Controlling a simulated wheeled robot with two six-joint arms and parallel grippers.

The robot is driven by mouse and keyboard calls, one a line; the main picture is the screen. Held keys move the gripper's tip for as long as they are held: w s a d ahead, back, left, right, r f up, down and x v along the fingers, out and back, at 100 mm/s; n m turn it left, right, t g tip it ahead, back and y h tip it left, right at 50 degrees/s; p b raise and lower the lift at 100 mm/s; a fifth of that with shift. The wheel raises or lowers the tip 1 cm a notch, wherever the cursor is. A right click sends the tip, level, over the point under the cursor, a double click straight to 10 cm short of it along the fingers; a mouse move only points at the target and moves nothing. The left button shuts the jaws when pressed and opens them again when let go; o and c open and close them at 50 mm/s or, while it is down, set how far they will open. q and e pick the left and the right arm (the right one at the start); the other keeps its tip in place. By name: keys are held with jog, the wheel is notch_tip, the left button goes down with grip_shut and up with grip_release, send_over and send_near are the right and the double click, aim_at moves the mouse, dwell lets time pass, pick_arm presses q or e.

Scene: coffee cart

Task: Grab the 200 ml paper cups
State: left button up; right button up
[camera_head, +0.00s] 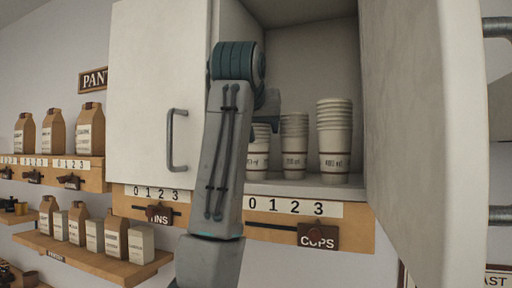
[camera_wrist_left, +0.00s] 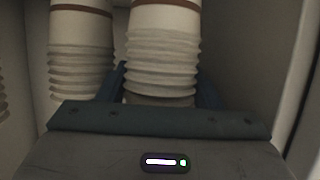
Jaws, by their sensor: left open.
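Three stacks of white paper cups stand upright on the shelf of the open cupboard. The left stack (camera_head: 260,150) is partly hidden by my arm and its label is cut off. The middle stack (camera_head: 294,148) has a label too small to read surely. The right stack (camera_head: 335,140) is tallest and appears marked 400 ml. My left gripper (camera_head: 268,104) reaches into the cupboard by the left stack, mostly hidden by its wrist. In the left wrist view, one stack (camera_wrist_left: 161,52) lies between the open fingers; contact cannot be told. Another stack (camera_wrist_left: 81,55) is beside it.
The cupboard's open right door (camera_head: 420,130) and closed left door (camera_head: 150,85) flank the opening. A label rail (camera_head: 275,228) with a CUPS slider (camera_head: 318,236) runs below the shelf. Shelves with paper bags (camera_head: 90,128) are at the left.

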pick_arm(q)
jog(key=shift+d, duration=0.1)
jog(key=shift+c, duration=0.7)
jog(key=c, duration=0.9)
jog(key=shift+o, duration=0.2)
